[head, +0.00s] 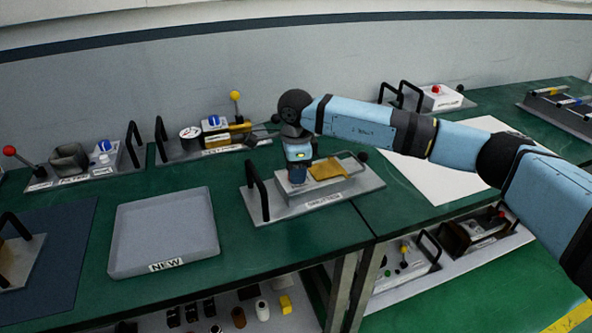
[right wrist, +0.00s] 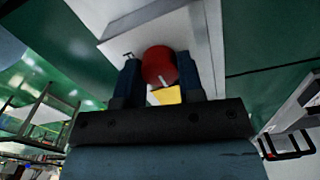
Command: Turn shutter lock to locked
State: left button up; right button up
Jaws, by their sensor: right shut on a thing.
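The shutter unit (head: 345,190) is a grey plate with a raised pale block, a brass-coloured part (head: 328,169) and black handles, on the green bench. Its label is only partly legible. My right gripper (head: 298,178) points down over the left part of the block. In the right wrist view, my right gripper (right wrist: 159,80) is shut on a round red knob (right wrist: 158,62) with a small pale mark. The knob is hidden in the head view. I cannot tell from the mark whether the lock is locked. My left gripper is not in view.
A grey tray marked NEW (head: 165,232) lies to the left of the unit. Other handled units stand along the wall, one with a yellow-knobbed lever (head: 235,96). A white sheet (head: 440,175) lies to the right. Bare bench shows in front of the unit.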

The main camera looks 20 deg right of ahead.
jog(key=o, duration=0.7)
jog(key=shift+r, duration=0.1)
jog(key=shift+c, duration=0.2)
notch_tip(320, 180, up, 14)
